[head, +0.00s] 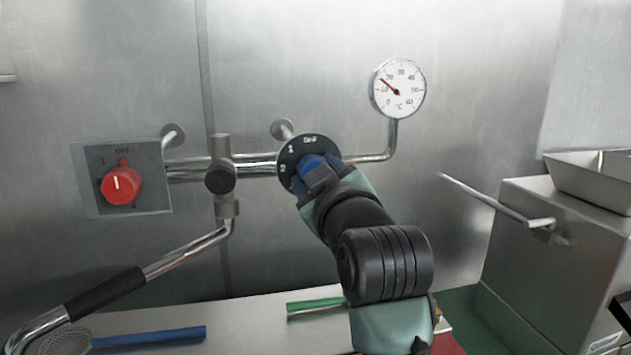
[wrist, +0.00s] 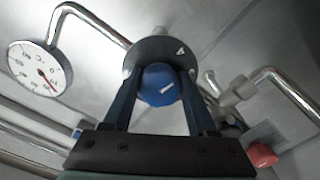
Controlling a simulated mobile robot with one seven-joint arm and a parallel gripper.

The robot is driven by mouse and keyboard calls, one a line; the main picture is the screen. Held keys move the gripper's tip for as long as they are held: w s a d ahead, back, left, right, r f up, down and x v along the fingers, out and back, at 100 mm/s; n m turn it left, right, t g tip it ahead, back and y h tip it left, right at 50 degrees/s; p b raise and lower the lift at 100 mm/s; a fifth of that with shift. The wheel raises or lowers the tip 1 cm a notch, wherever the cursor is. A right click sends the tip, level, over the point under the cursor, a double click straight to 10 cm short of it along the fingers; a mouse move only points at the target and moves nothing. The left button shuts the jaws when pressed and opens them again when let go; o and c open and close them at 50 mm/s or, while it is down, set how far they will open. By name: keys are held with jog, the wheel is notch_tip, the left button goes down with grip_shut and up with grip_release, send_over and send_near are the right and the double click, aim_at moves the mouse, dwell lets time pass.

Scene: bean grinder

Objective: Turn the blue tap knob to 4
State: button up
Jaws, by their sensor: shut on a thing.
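The blue tap knob (wrist: 160,86) sits at the middle of a dark round dial (head: 290,158) on the wall pipe. In the wrist view the knob shows a white pointer line, and a 4 is visible on the dial's rim, off to the right of the line's end. My gripper (wrist: 158,92) is shut on the blue knob, one finger on each side. In the head view my gripper (head: 318,176) covers most of the knob and the lower right of the dial. Some dial markings are hidden there.
A red knob (head: 121,185) on a grey plate is at the left. A round thermometer (head: 397,89) stands up at the right on a bent pipe. A spray arm with a black grip (head: 104,293) hangs lower left. A metal box (head: 550,250) with a lever is at the right.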

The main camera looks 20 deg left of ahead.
jog(key=shift+f+n, duration=0.15)
jog(key=shift+n, duration=0.15)
jog(key=o, duration=1.4)
jog(key=shift+c, duration=0.2)
jog(key=b+v, duration=0.2)
jog(key=v, duration=1.1)
